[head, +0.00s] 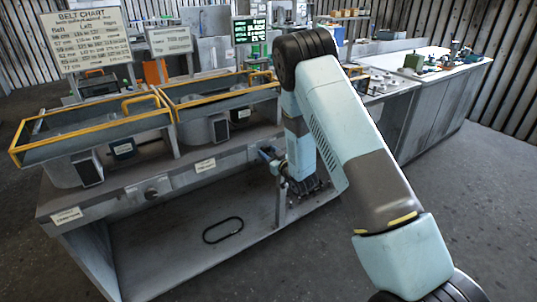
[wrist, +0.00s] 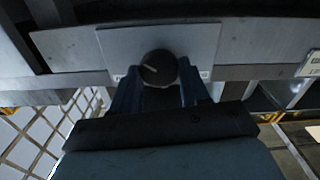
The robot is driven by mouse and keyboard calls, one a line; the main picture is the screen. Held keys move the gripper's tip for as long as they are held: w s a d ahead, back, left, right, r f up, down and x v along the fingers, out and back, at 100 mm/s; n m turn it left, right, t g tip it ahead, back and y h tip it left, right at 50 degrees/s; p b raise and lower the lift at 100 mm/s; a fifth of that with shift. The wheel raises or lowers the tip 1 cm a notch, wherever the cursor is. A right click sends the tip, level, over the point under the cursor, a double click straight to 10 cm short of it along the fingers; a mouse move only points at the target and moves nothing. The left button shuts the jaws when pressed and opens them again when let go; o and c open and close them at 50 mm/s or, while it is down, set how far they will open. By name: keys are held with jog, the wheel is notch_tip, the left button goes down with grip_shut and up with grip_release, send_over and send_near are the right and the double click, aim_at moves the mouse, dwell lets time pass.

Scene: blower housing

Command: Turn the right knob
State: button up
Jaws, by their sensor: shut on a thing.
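The right knob (wrist: 158,67) is round and dark with a pale pointer line, set on a light plate (wrist: 203,42) in the wrist view. The line runs toward the left, tilted slightly upward. My gripper (wrist: 158,72) has its two blue fingers on the left and right sides of the knob, shut on it. In the head view my gripper (head: 268,154) is at the front face of the bench, at the right, and hides the right knob there. The left knob (head: 151,193) shows dark on the same front face, farther left, with nothing touching it.
Two yellow-railed housings (head: 90,130) (head: 222,97) stand on the bench top. A black belt loop (head: 223,230) lies on the lower shelf. A belt chart (head: 88,40) stands behind. A white-topped workbench (head: 440,70) with small parts is at the back right. Open floor lies at the right.

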jog(key=shift+w+d+m, duration=0.1)
jog(key=shift+m, duration=1.5)
jog(key=shift+d+m, duration=0.1)
jog(key=shift+m, duration=1.5)
jog(key=o, duration=1.1)
jog(key=shift+c, duration=0.2)
jog(key=v, duration=1.3)
jog(key=shift+s+d, duration=0.25)
jog(key=shift+s, duration=0.05)
